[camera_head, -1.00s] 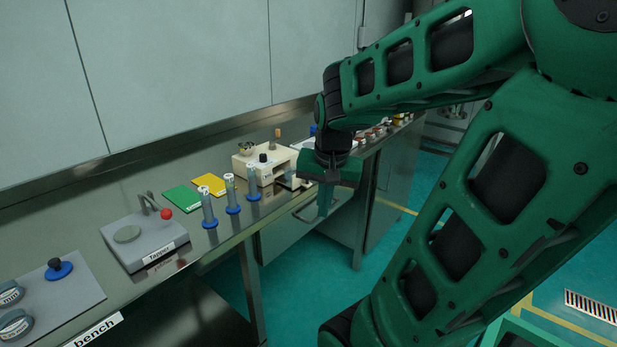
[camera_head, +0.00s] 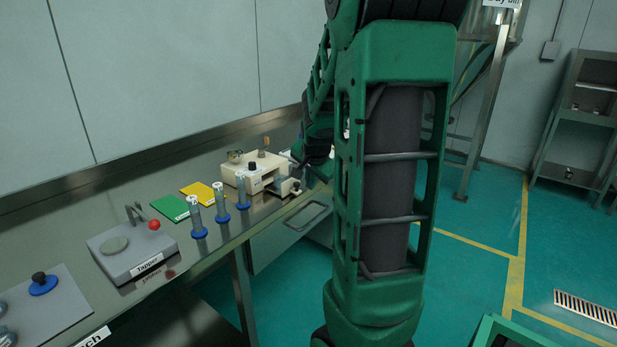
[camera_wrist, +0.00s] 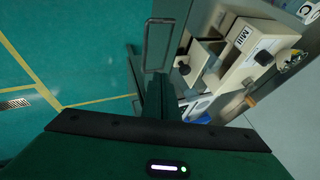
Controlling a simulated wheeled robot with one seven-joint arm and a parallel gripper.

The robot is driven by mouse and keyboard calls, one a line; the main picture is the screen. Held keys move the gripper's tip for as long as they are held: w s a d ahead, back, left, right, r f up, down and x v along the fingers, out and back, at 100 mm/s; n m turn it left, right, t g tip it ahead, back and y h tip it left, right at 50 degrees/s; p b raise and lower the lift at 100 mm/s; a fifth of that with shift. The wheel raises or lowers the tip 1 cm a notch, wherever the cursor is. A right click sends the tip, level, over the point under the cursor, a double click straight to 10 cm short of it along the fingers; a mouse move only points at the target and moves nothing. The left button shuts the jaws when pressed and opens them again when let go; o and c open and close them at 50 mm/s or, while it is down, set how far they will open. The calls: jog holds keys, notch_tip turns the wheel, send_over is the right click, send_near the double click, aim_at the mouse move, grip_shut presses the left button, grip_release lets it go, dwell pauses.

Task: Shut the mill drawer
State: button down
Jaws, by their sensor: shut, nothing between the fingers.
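The mill (camera_head: 247,172) is a cream machine on the steel bench. Its small drawer (camera_head: 284,187) sticks out at the front, toward the bench edge. In the wrist view the mill (camera_wrist: 262,45) is at the upper right, with its label readable. There the pulled-out drawer (camera_wrist: 203,60) has a dark knob (camera_wrist: 184,69) on its front. My gripper (camera_wrist: 160,95) is shut and empty, pointing past the bench edge beside the drawer, with no contact visible. In the head view my arm hides most of the gripper.
Several blue-based tubes (camera_head: 221,208), green (camera_head: 170,206) and yellow (camera_head: 201,190) plates and the tapper (camera_head: 131,246) stand left of the mill. A metal handle (camera_head: 307,216) projects from the cabinet below the bench edge.

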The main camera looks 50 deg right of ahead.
aim_at(285, 183)
jog(key=w, duration=0.1)
jog(key=w+f, duration=0.1)
jog(key=w, duration=0.1)
jog(key=w+d+f, duration=0.1)
jog(key=shift+w+f, duration=0.15)
jog(key=shift+w, duration=0.25)
jog(key=shift+w, duration=0.1)
